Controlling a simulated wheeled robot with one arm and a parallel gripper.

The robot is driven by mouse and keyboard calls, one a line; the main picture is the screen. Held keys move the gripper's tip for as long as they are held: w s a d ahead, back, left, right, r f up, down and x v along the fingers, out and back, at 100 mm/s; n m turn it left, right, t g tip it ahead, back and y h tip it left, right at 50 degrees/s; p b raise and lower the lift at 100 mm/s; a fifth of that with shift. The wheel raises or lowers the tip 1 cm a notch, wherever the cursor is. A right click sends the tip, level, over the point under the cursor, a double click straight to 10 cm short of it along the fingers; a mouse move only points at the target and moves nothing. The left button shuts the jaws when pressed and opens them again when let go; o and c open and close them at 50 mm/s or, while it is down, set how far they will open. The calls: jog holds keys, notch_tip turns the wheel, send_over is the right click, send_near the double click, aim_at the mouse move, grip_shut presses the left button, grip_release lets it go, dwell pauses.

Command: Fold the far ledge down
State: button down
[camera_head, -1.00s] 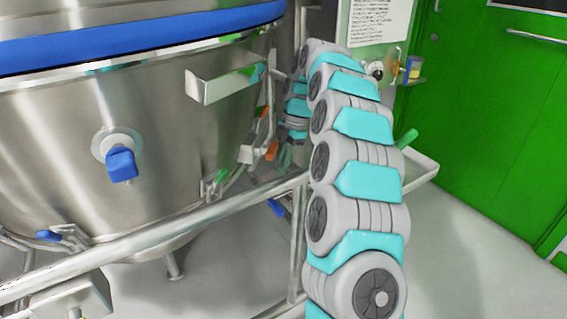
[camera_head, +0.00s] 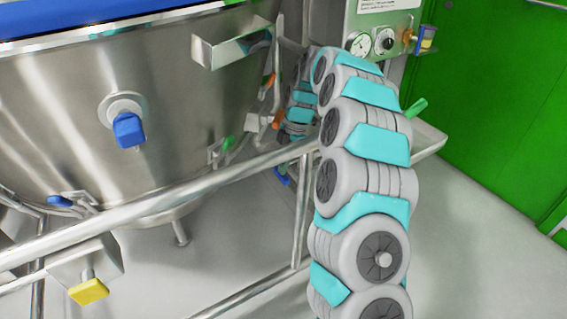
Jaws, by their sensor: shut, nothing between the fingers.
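A pale ledge (camera_head: 432,140) sticks out at the back right, partly behind my arm. It looks level, and a green handle (camera_head: 416,108) stands at its edge. I take this to be the far ledge. A nearer metal ledge (camera_head: 72,262) with a yellow knob (camera_head: 88,291) is at the lower left. My arm rises from the bottom, bends over at the top and drops behind itself beside the vessel. My gripper is hidden behind the arm and the rail, so its contact with the ledge cannot be seen.
A large steel vessel (camera_head: 60,120) with a blue valve knob (camera_head: 129,129) fills the left. A bracket (camera_head: 230,48) juts from it. A metal rail (camera_head: 150,205) crosses in front. A gauge panel (camera_head: 372,20) stands behind my arm. Floor (camera_head: 480,240) at the right is clear.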

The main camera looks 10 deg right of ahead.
aim_at(282, 177)
jog(key=shift+f, duration=0.1)
jog(key=shift+s+a+f+t+h+b, duration=0.15)
jog(key=shift+f+h+b, duration=0.2)
jog(key=shift+f+h, duration=0.25)
jog(key=shift+s+a+f+t+h+b, duration=0.15)
jog(key=shift+f+h+b, duration=0.2)
jog(key=shift+f, duration=0.3)
jog(key=shift+w+f+h, duration=0.1)
jog(key=shift+f+h, duration=0.65)
jog(key=shift+f, duration=0.1)
jog(key=w+d+f+t+h+p, duration=0.1)
jog(key=d+f+h+p, duration=0.1)
jog(key=d+f, duration=0.2)
jog(key=w+d+f+h+p, duration=0.1)
jog(key=w+d+f+p, duration=0.1)
jog(key=f, duration=0.6)
jog(key=shift+d+t+h+p, duration=0.4)
jog(key=shift+d+p, duration=0.4)
jog(key=shift+d, duration=0.5)
jog(key=shift+f, duration=0.1)
